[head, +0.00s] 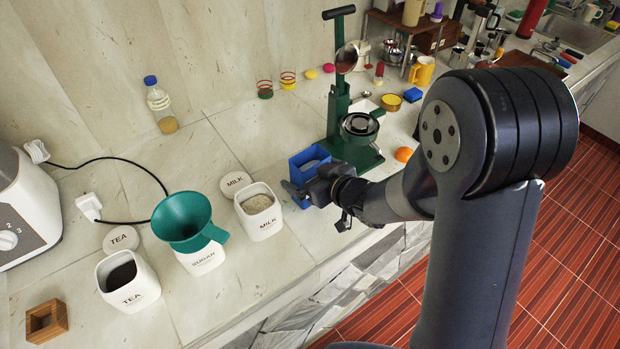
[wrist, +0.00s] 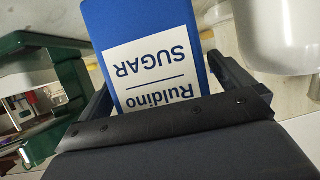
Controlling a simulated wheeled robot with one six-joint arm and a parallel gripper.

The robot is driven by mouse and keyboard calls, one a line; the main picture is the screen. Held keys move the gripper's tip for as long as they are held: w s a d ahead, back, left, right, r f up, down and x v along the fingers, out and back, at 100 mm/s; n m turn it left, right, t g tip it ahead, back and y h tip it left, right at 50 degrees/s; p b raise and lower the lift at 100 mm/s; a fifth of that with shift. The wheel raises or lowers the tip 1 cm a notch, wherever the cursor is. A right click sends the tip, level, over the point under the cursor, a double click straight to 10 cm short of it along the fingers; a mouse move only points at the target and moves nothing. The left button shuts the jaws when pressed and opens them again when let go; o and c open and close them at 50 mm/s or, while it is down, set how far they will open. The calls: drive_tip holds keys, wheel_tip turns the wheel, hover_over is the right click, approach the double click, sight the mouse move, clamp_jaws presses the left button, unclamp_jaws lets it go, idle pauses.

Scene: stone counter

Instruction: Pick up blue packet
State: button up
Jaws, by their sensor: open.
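The blue packet (wrist: 142,22) has a white label reading "Ruldino SUGAR", upside down in the wrist view. In the head view the blue packet (head: 299,165) stands near the counter's front edge, partly hidden by my gripper (head: 299,185). In the wrist view my gripper (wrist: 168,88) is open, with a dark finger on each side of the packet. The packet's lower part is hidden behind the gripper body. I cannot tell whether either finger touches it.
A green press (head: 345,130) stands close behind and right of the packet. A white MILK canister (head: 262,222) is close on the left. Further left are the SUGAR canister (head: 203,261) with a green funnel (head: 186,218) and the TEA canister (head: 130,286).

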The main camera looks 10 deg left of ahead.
drive_tip(key=shift+c, duration=0.3)
drive_tip(key=c, duration=1.2)
